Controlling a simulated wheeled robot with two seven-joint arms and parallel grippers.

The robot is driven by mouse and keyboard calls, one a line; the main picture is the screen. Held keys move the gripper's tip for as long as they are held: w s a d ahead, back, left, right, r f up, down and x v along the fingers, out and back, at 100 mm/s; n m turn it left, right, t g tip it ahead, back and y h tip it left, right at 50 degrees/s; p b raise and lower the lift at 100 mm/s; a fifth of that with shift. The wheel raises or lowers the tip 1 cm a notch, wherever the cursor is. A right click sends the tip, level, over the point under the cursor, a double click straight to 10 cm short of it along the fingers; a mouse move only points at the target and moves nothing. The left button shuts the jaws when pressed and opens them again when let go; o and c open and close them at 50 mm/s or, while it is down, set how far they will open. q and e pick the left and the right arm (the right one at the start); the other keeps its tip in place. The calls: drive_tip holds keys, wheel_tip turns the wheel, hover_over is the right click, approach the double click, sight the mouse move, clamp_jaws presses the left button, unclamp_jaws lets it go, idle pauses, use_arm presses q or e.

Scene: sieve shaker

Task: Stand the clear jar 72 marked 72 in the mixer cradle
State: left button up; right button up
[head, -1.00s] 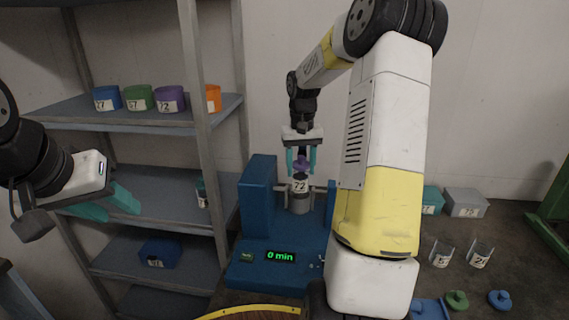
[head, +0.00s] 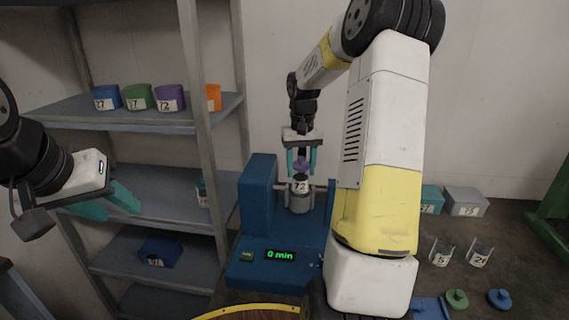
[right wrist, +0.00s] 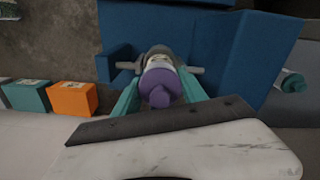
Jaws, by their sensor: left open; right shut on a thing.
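The clear jar 72 (head: 300,186) has a white label reading 72 and a purple lid (head: 301,165). It stands upright in the cradle (head: 299,203) of the blue mixer (head: 258,212), between the mixer's side posts. My right gripper (head: 301,170) is above the cradle, its teal fingers shut on the purple lid. In the right wrist view the lid (right wrist: 160,86) is between the fingers and the jar's lower part is hidden in the grey cradle. My left gripper (head: 106,205) is open and empty at the left, in front of the shelf.
The shelf (head: 135,122) at left holds blue, green, purple and orange bins and a blue bin (head: 160,252) lower down. Two open jars (head: 480,255), green and blue lids (head: 457,299), and teal and grey boxes (head: 465,201) lie on the right of the bench. The mixer display reads 0 min.

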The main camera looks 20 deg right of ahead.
sight(301, 158)
drive_tip(key=shift+f, duration=1.9)
idle(0.7)
drive_tip(key=shift+s+f, duration=0.1)
drive_tip(key=shift+f, duration=0.2)
idle(0.4)
drive_tip(key=shift+s+f, duration=0.2)
drive_tip(key=shift+f, duration=0.2)
drive_tip(key=o, duration=1.6)
drive_tip(key=shift+c, duration=0.2)
drive_tip(key=shift+w+r, duration=0.15)
drive_tip(key=shift+r, duration=0.4)
wheel_tip(301, 158, up, 7)
drive_tip(key=shift+w+r, duration=0.1)
drive_tip(key=shift+r, duration=0.35)
drive_tip(key=shift+a+r, duration=0.1)
